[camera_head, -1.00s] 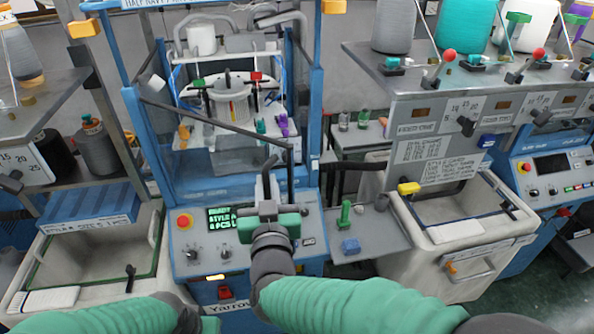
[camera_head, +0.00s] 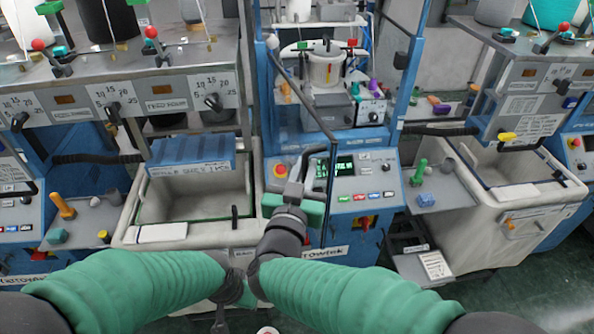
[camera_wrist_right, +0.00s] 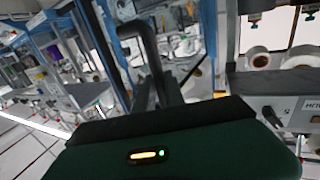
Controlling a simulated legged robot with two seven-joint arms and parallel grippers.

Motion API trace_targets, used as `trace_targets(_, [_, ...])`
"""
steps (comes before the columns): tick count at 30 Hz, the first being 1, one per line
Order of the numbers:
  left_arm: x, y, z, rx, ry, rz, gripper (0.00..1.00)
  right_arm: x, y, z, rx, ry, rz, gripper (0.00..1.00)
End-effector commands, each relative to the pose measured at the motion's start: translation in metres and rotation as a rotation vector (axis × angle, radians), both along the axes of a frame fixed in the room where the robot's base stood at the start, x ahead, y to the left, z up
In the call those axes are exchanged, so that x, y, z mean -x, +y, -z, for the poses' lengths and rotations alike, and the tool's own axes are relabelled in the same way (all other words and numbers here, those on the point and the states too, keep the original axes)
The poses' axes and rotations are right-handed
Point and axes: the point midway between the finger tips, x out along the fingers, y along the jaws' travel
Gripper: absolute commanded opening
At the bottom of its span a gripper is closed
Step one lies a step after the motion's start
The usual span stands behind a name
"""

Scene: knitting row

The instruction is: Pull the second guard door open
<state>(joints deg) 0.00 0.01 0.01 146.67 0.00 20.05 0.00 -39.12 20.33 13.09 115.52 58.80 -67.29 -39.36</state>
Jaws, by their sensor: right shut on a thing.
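The guard door (camera_head: 310,112) is a clear panel with a dark top rail. It stands swung out from the blue frame of the middle knitting machine (camera_head: 262,100), hinged at its left post. My right gripper (camera_head: 300,172) is shut on the door's dark handle, in front of the control panel.
A grey bin (camera_head: 185,232) with a blue box over it stands left of the machine. Another bin (camera_head: 525,200) stands at the right. A small shelf (camera_head: 445,193) with a green peg sits between. Green floor shows at lower right.

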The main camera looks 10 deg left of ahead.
Motion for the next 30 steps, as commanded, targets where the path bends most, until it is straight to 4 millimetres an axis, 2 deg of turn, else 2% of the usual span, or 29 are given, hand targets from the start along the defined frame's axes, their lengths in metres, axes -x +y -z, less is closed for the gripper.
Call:
trace_targets(1, [-0.0001, -0.0002, -0.0009, 0.000, 0.000, 0.000, 0.36, -0.0011, 0.0027, -0.0063, -0.003, -0.012, -0.002, 0.00])
trace_targets(13, [0.0000, 0.0000, -0.0008, 0.000, 0.000, 0.000, 0.36, -0.0009, 0.0121, -0.0049, 0.003, -0.012, -0.006, 0.00])
trace_targets(14, [0.0000, 0.0000, -0.0008, 0.000, 0.000, 0.000, 0.36, -0.0009, 0.0120, -0.0049, 0.003, -0.012, -0.006, 0.16])
trace_targets(18, [0.0001, 0.0000, -0.0007, 0.000, 0.000, 0.000, 0.36, -0.0008, 0.0114, -0.0033, 0.004, -0.008, -0.005, 0.34])
trace_targets(30, [0.0000, 0.0000, -0.0005, 0.000, 0.000, 0.000, 0.36, -0.0014, 0.0086, -0.0011, 0.004, -0.004, -0.004, 0.36])
